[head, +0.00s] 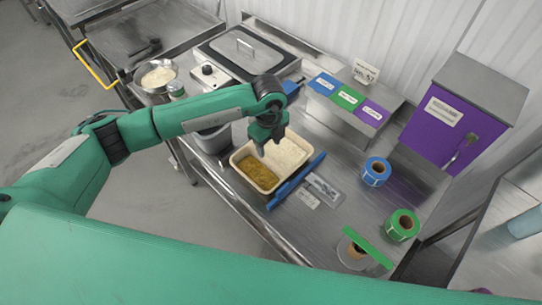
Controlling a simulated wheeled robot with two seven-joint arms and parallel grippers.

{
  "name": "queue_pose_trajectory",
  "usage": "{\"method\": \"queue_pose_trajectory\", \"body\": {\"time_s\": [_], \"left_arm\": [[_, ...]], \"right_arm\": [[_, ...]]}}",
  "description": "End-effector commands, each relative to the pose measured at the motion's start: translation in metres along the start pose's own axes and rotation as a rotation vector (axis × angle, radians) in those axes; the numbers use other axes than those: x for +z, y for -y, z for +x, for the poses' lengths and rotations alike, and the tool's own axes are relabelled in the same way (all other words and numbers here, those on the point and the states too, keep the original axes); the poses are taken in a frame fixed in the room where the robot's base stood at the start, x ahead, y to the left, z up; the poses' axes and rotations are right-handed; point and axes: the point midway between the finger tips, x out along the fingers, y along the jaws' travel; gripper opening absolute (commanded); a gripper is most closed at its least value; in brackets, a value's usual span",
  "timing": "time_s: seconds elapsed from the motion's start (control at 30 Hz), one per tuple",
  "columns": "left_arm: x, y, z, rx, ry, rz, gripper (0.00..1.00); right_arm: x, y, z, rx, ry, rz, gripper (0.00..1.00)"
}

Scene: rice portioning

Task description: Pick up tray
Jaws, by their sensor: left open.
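A cream tray (238,158) with two filled compartments lies on the metal worktable. Its front left compartment holds yellow-brown food (256,171), and its back right one holds white rice (289,153). My left gripper (268,149) points down over the middle of the tray, with its fingers apart. It hides part of the tray's far side. I cannot tell whether the fingertips touch the tray. My right gripper is not in view.
A blue bar (297,181) lies right beside the tray. A grey container (211,137) stands at its left. The table's front edge is close to the tray.

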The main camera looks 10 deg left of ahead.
Motion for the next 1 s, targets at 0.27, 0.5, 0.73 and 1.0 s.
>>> {"method": "queue_pose_trajectory", "body": {"time_s": [0.27, 0.5, 0.73, 1.0], "left_arm": [[0.000, 0.000, 0.024, -0.001, -0.001, 0.000, 0.49], [0.001, -0.002, 0.044, 0.002, -0.001, -0.001, 0.49], [0.002, -0.002, 0.072, 0.000, -0.002, 0.000, 0.49], [0.002, -0.002, 0.076, -0.001, -0.001, 0.001, 0.49]], "right_arm": [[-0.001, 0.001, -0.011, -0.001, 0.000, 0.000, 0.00], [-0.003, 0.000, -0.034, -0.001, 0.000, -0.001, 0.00], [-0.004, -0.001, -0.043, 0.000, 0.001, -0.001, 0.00], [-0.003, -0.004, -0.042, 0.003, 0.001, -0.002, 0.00]]}}
